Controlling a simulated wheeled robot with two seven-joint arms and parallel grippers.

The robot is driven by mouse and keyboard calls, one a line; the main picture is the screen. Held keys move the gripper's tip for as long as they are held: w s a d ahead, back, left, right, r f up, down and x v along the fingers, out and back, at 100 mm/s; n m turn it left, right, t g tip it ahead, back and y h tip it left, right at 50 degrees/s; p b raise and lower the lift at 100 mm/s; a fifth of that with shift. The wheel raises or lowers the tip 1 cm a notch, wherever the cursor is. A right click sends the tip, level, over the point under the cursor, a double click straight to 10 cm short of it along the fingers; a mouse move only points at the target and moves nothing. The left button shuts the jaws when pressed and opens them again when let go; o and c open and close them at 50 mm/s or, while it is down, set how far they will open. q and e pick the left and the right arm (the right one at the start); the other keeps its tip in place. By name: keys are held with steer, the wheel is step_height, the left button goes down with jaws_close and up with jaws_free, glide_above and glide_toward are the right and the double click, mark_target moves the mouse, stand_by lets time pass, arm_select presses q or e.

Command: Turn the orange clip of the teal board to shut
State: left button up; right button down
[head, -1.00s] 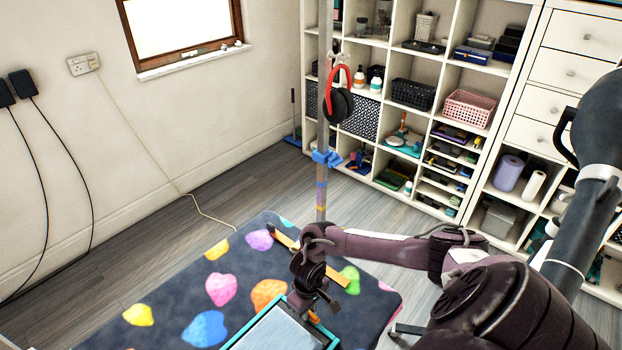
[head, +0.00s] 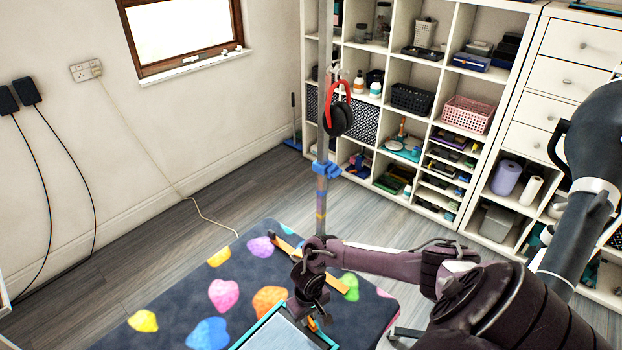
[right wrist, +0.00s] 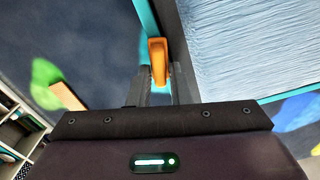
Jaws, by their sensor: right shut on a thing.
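The teal board (head: 262,326) has a teal rim and a pale inner surface and lies at the bottom of the head view, partly cut off. In the right wrist view its teal rim (right wrist: 147,18) runs past the orange clip (right wrist: 158,58). The clip sits at the board's edge, with its long side along my fingers. My right gripper (right wrist: 159,82) is shut on the clip, one finger on each side. In the head view the right gripper (head: 310,318) is at the board's far right corner, and a bit of orange shows there. My left gripper is not in view.
A dark mat (head: 180,320) with coloured shapes lies around the board. An orange bar (head: 345,287) passes behind my right wrist. A metal pole (head: 322,190) with red-and-black headphones (head: 337,112) stands behind. White shelves (head: 395,60) line the back wall. Grey floor (head: 150,255) is clear at left.

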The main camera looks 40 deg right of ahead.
steer(key=shift+r+m+p, duration=0.15)
steer(key=shift+m+p, duration=0.35)
steer(key=shift+p, duration=0.25)
steer(key=shift+m+p, duration=0.6)
steer(key=shift+p, duration=0.15)
steer(key=shift+m, duration=0.3)
steer(key=shift+p, duration=0.35)
